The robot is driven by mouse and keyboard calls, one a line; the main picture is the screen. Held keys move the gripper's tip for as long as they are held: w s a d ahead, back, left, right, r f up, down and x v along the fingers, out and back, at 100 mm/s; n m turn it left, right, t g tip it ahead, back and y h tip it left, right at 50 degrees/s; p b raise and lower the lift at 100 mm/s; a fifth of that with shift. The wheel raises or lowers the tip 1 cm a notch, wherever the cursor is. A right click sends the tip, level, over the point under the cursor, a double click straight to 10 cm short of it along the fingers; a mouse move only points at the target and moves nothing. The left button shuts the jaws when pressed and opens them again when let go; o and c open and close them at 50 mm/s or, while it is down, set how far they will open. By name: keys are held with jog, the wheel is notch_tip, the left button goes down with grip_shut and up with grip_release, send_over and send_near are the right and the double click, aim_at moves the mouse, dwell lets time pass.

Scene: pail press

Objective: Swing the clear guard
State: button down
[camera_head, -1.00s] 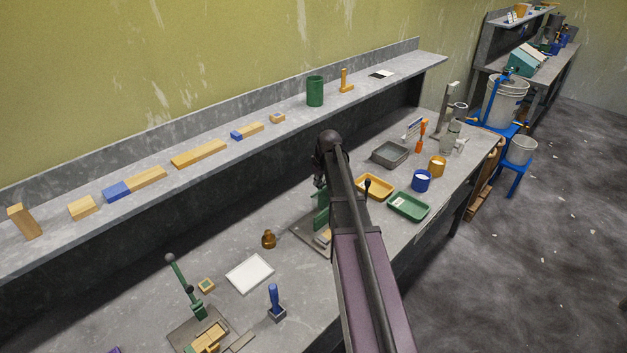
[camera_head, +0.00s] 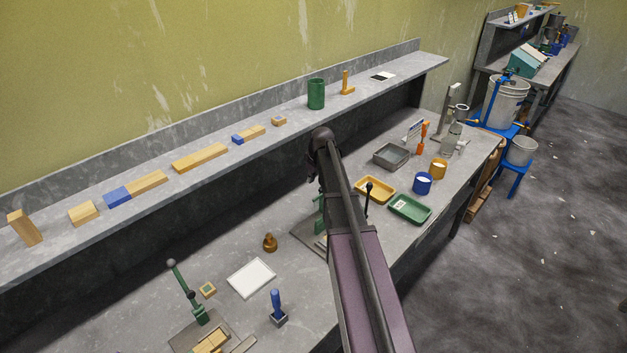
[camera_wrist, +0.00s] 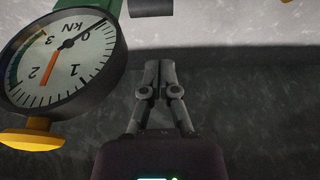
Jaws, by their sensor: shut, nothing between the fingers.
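My gripper (camera_wrist: 158,88) is shut and empty in the wrist view, its fingertips together just right of a round dial gauge (camera_wrist: 62,65) marked kN. The gauge has a black rim, an orange needle and an orange-yellow knob (camera_wrist: 32,138) below. It sits against a green body (camera_wrist: 103,12). In the head view a green press (camera_head: 319,222) stands on the bench, mostly hidden behind my arm, and my gripper is hidden there too. I cannot make out a clear guard for certain. A clear upright piece (camera_head: 452,140) stands by a grey stand (camera_head: 444,118) at the bench's far end.
A yellow tray (camera_head: 374,190), green tray (camera_head: 409,209), grey tray (camera_head: 391,156) and blue cup (camera_head: 422,184) lie right of my arm. A second green press (camera_head: 195,308), white tray (camera_head: 251,278) and blue-handled stamp (camera_head: 277,308) stand left. A shelf (camera_head: 230,173) runs behind.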

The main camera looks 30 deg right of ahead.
jog(key=s+p+v, duration=0.1)
jog(key=p+v, duration=0.6)
jog(key=v, duration=0.2)
jog(key=shift+d+p, duration=0.2)
jog(key=shift+p, duration=0.15)
jog(key=shift+s, duration=0.15)
dwell(0.4)
jog(key=s+a+f+m+g+b, duration=0.1)
jog(key=s+a+f+b, duration=0.3)
jog(key=s+a, duration=0.3)
jog(key=s+a+f+m+g+b, duration=0.1)
jog(key=s+a+f+b, duration=0.3)
jog(key=s+a, duration=0.4)
jog(key=s+a+f+m+h+b, duration=0.1)
jog(key=s+a+f+b, duration=0.3)
jog(key=s+a, duration=0.4)
jog(key=shift+a+f+m+g, duration=0.4)
jog(key=shift+a+m, duration=0.1)
jog(key=shift+a, duration=0.1)
